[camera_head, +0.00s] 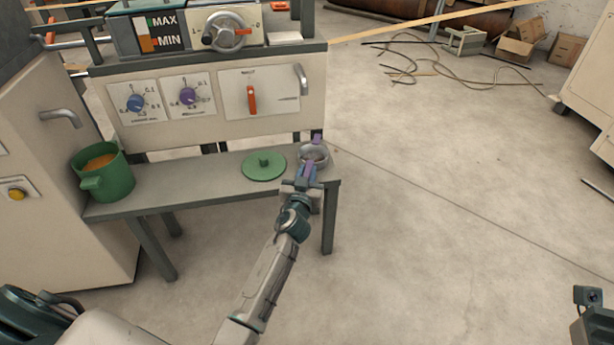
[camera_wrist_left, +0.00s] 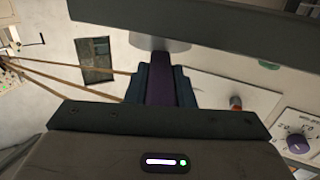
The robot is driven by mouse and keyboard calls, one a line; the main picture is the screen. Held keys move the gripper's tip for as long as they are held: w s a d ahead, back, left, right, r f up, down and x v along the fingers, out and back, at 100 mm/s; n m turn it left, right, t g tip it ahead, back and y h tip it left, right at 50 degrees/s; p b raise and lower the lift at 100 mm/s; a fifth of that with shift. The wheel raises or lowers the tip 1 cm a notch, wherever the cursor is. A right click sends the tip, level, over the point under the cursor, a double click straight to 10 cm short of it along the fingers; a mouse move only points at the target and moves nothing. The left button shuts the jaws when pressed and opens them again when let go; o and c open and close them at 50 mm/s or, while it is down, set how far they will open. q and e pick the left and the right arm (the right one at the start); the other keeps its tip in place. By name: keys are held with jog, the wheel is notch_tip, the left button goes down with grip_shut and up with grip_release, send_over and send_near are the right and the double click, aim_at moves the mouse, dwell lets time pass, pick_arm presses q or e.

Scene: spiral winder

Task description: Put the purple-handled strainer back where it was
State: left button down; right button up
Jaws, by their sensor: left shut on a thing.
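The strainer (camera_head: 313,156) has a grey round bowl and a purple handle. It is at the right end of the grey bench, beside the green lid. My left gripper (camera_head: 303,173) is shut on its purple handle, which also shows between the fingers in the left wrist view (camera_wrist_left: 160,85). I cannot tell whether the bowl touches the bench top. In the left wrist view only part of the grey bowl (camera_wrist_left: 160,43) shows past the handle. Part of my right arm shows at the lower right of the head view, but its jaws cannot be made out.
The grey bench (camera_head: 205,175) carries a green pot (camera_head: 118,178) with orange contents at the left and a green lid (camera_head: 264,167) near the strainer. A panel with dials and a red handle (camera_head: 252,100) stands behind. Open concrete floor lies to the right.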

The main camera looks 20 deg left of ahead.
pick_arm(q)
jog(key=shift+f+b, duration=0.2)
jog(key=shift+b, duration=0.15)
jog(key=c, duration=1.3)
grip_release()
jog(key=shift+r, duration=0.1)
jog(key=shift+o, duration=0.2)
jog(key=shift+r, duration=0.1)
